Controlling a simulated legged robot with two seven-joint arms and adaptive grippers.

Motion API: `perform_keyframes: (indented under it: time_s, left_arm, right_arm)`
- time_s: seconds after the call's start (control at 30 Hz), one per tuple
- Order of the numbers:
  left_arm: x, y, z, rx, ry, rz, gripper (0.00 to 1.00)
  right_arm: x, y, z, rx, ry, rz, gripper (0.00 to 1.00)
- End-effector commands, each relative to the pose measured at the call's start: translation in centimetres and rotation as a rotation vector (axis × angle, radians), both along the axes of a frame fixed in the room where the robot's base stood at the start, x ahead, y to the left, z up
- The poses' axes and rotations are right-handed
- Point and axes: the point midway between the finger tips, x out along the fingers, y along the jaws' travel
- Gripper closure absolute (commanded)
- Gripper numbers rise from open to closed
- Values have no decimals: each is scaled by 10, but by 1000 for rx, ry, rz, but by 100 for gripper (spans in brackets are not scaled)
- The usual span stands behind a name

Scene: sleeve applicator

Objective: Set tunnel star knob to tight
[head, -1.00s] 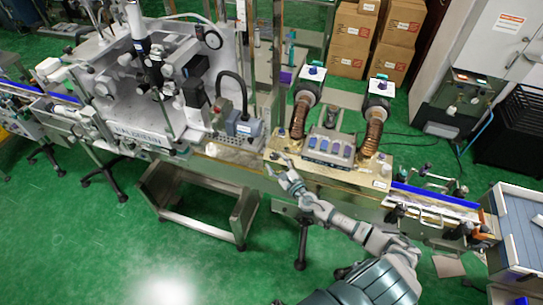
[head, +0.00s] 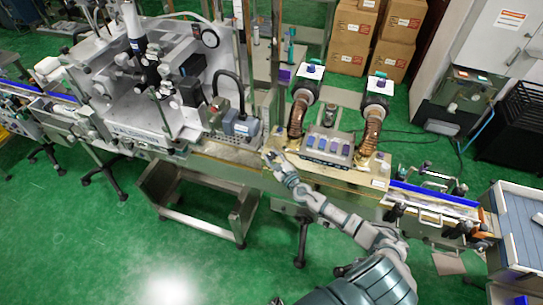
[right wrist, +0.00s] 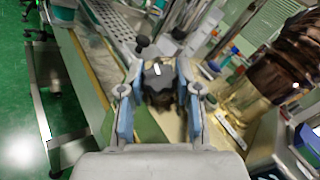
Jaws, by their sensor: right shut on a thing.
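The star knob (right wrist: 158,82) is a dark, lobed knob with a small bright mark on top, in the middle of the right wrist view. My right gripper (right wrist: 160,90) is shut on it, with one blue-padded finger on each side. In the head view my right gripper (head: 271,157) is at the left front corner of the gold-coloured tunnel (head: 349,177), where the knob is too small and covered to make out. The knob's turn position cannot be told. My left gripper is not in view.
Two brown ribbed hoses (head: 371,132) rise from the tunnel, with a panel of blue displays (head: 328,147) between them. A large white machine (head: 150,110) stands to the left on the conveyor line. Green floor (head: 100,240) lies open in front.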

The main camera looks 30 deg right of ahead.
Motion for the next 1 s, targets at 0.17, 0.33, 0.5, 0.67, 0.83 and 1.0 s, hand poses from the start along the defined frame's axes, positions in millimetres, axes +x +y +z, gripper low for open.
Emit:
perform_keyframes:
  time_s: [0.17, 0.33, 0.5, 0.67, 0.83, 1.0]
  left_arm:
    - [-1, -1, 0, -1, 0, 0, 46]
    - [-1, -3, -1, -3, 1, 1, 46]
    - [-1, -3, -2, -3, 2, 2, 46]
    - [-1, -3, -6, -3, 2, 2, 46]
    - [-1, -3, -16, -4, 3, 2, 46]
    - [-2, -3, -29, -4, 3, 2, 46]
  right_arm:
    - [-1, 1, -2, 3, 3, -1, 100]
    - [-1, 1, -3, 5, 2, -5, 100]
    - [-1, 1, -4, 11, -4, -16, 100]
    - [-1, 1, -6, 28, -20, -47, 100]
    - [-1, 2, -8, 69, -66, -124, 100]
    - [-1, 3, -10, 128, -132, -239, 100]
